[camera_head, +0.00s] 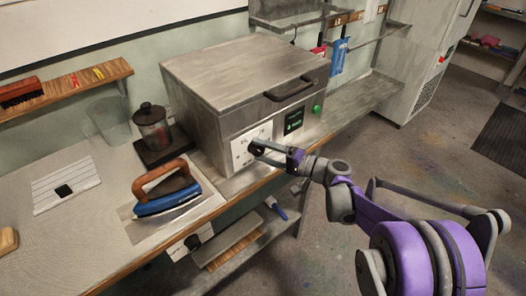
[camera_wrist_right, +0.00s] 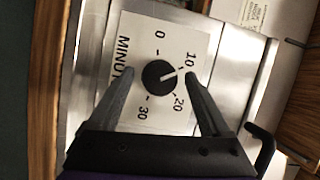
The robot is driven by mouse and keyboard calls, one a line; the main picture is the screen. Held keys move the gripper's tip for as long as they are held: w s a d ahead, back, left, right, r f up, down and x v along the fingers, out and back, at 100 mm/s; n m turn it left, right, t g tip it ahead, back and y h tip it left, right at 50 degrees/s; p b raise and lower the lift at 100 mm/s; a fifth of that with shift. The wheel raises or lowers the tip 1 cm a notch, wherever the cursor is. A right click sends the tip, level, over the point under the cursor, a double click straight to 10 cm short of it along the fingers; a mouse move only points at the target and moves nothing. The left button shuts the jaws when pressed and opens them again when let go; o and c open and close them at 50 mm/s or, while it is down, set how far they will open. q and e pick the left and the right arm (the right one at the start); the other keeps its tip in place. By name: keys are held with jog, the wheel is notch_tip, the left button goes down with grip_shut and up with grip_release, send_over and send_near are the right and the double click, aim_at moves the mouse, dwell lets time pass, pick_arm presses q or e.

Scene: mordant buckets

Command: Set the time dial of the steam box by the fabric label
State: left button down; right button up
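The steam box (camera_head: 215,75) is a grey metal box on the bench, with a white dial plate (camera_head: 240,150) on its front. In the right wrist view the black time dial (camera_wrist_right: 160,75) sits on this plate, marked 0, 10, 20 and 30. Its pale pointer line aims right and slightly up, near the 10 mark. My right gripper (camera_wrist_right: 160,80) is open, its fingers either side of the dial with gaps; it also shows at the plate in the head view (camera_head: 256,148). My left gripper is out of view.
A blue iron (camera_head: 168,198) with a wooden handle rests on a metal plate left of the box. A dark-lidded jar (camera_head: 152,125) and a clear beaker (camera_head: 110,122) stand behind it. A green button (camera_head: 317,109) and small display (camera_head: 293,121) are right of the dial.

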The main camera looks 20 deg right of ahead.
jog(key=v, duration=1)
jog(key=shift+s+d, duration=0.25)
jog(key=shift+d, duration=0.1)
jog(key=shift+r, duration=0.1)
jog(key=s+a+f+n+g+h+p, duration=0.25)
jog(key=s+a+g+h, duration=0.2)
jog(key=s+a, duration=0.45)
jog(key=s+d+f+n+g+h+p, duration=0.1)
jog(key=s+d+n+g+h+p, duration=0.1)
jog(key=s+h, duration=0.6)
jog(key=s+d+n+p, duration=0.1)
jog(key=s+n+p, duration=0.1)
jog(key=s, duration=0.3)
jog(key=shift+s+d+f+h+p, duration=0.25)
jog(key=shift+s+h+p, duration=0.1)
jog(key=shift+p, duration=0.15)
